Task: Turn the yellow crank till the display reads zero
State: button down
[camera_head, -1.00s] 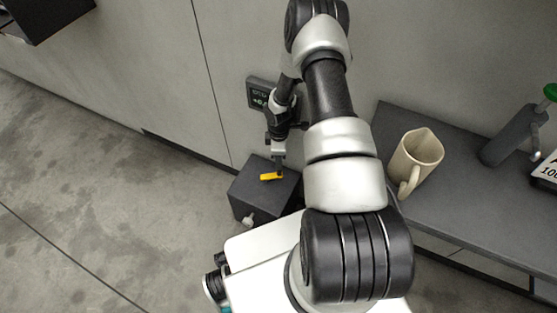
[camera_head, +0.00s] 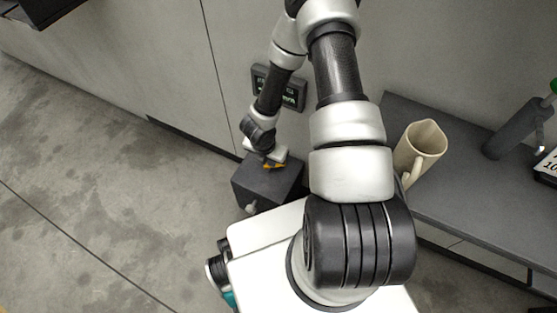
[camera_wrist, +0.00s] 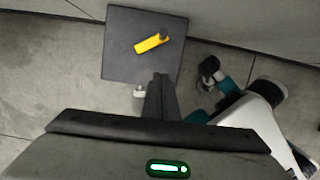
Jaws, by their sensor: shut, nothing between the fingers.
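The yellow crank (camera_wrist: 151,44) lies on top of a dark grey box (camera_wrist: 120,68), with a dark round knob at its right end in the wrist view. In the head view only a bit of the crank (camera_head: 279,166) shows beside my wrist, on the box (camera_head: 262,190). My gripper (camera_wrist: 160,77) is shut and empty; in the wrist view its fingertips appear below the crank, over the box's near edge, with a visible gap to the crank. The display (camera_head: 291,99) on the wall behind is partly covered by my arm, and its green digits cannot be read.
A grey bench (camera_head: 455,190) stands to the right with a beige mug (camera_head: 418,148) and a dark bottle-like object with a green top (camera_head: 515,130). A small pale knob (camera_wrist: 139,92) sticks out of the box's near side. The floor at left is clear.

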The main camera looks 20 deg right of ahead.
jog(key=w+d+f+b, duration=0.1)
jog(key=w+d+f, duration=0.1)
jog(key=f, duration=0.2)
jog(key=w+d+f+b, duration=0.2)
jog(key=f, duration=0.3)
jog(key=shift+w+d+f, duration=0.25)
jog(key=shift+d+f, duration=0.05)
jog(key=shift+d, duration=0.05)
